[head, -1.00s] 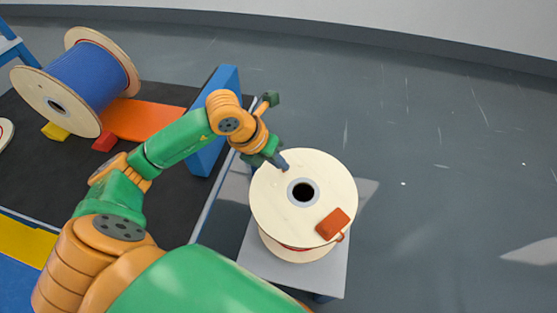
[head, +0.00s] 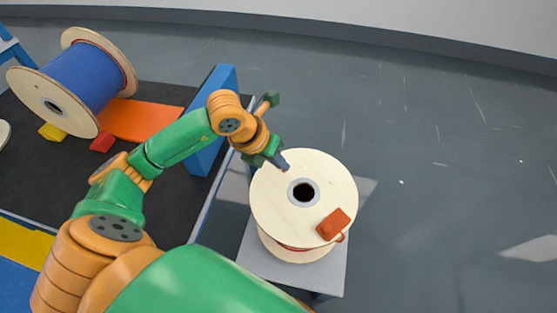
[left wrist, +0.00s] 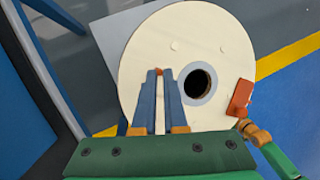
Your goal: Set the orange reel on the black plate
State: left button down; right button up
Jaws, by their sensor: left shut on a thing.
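The orange reel (head: 315,180) has pale wooden flanges, a grey-rimmed centre hole and a little orange winding at its lower edge. It stands flange-up over a light grey stand. An orange-red block with a small loop (head: 335,222) sits on its top flange. My left gripper (head: 284,165) is at the flange's upper-left part. In the left wrist view its fingers (left wrist: 160,75) are close together over the flange, with a small orange piece at their tips. The exact contact is hidden. A black flat surface (head: 165,95) lies at left; I cannot tell whether it is the plate.
A blue reel (head: 82,80) lies on its side on the black surface, beside yellow (head: 54,131) and red (head: 103,142) blocks and an orange slab (head: 140,118). A blue upright panel (head: 222,115) stands between there and the grey stand (head: 262,262). Floor at right is clear.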

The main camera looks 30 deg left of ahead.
pick_arm(q)
jog(key=shift+f, duration=0.1)
dwell(0.3)
jog(key=c, duration=1.2)
grip_release()
jog(key=shift+c, duration=0.2)
jog(key=p+v, duration=0.5)
jog(key=v, duration=0.6)
jog(key=shift+p, duration=0.4)
